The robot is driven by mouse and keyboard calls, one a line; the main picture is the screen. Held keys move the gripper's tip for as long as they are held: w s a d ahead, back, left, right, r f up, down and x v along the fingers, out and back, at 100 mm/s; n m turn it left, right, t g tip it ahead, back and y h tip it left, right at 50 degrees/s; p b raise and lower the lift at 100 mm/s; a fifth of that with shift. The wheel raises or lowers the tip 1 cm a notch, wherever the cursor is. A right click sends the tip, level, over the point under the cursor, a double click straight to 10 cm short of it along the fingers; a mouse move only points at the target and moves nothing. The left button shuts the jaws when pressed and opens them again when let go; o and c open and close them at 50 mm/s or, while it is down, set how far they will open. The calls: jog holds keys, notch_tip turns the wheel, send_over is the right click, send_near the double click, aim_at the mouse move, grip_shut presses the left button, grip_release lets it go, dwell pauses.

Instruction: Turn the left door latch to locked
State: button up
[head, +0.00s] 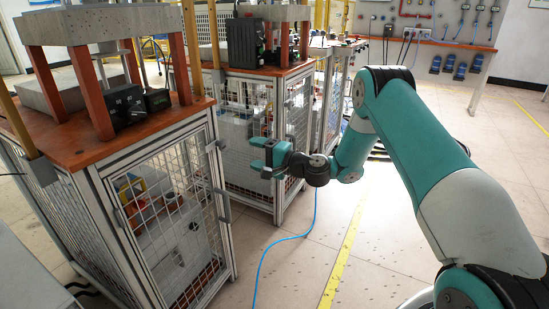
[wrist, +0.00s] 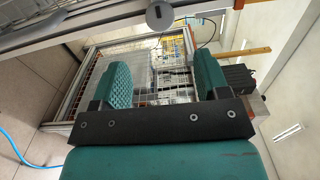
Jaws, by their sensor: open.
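The near left cabinet has a wire-mesh door (head: 172,225) in a metal frame, and it looks closed. Small grey fittings (head: 222,193) stick out at the door's right edge; I cannot tell which one is the latch. In the wrist view a round grey disc with a dark slot (wrist: 159,15), possibly the latch, shows at the top against a metal frame bar. My gripper (head: 258,157) is to the right of the door edge, apart from it. In the wrist view its two green pads (wrist: 163,78) are wide apart with nothing held between them.
A second mesh cabinet (head: 238,176) stands behind my gripper. A blue cable (head: 262,262) runs along the floor beside a yellow line (head: 343,255). Open floor lies right of the cabinets. A tool wall (head: 430,30) is at the back.

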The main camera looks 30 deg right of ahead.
jog(key=shift+b+v, duration=2.9)
jog(key=shift+b, duration=0.45)
jog(key=s+a+r+n+g, duration=0.3)
jog(key=s+a+n+g, duration=0.3)
jog(key=a, duration=0.3)
jog(key=s+a+r+n+g, duration=0.3)
jog(key=s+a+n+g, duration=0.15)
jog(key=s+a, duration=0.3)
jog(key=s+d+n+g+h, duration=0.1)
jog(key=s+n+g+h, duration=0.45)
jog(key=s, duration=1.75)
notch_tip(320, 180, up, 32)
jog(key=n+t+p, duration=0.1)
jog(key=n+p, duration=0.1)
jog(key=p, duration=2.9)
jog(key=shift+w+d+r+h+p, duration=0.2)
jog(key=shift+w+d+h+p, duration=0.05)
jog(key=shift+w+h+p, duration=0.2)
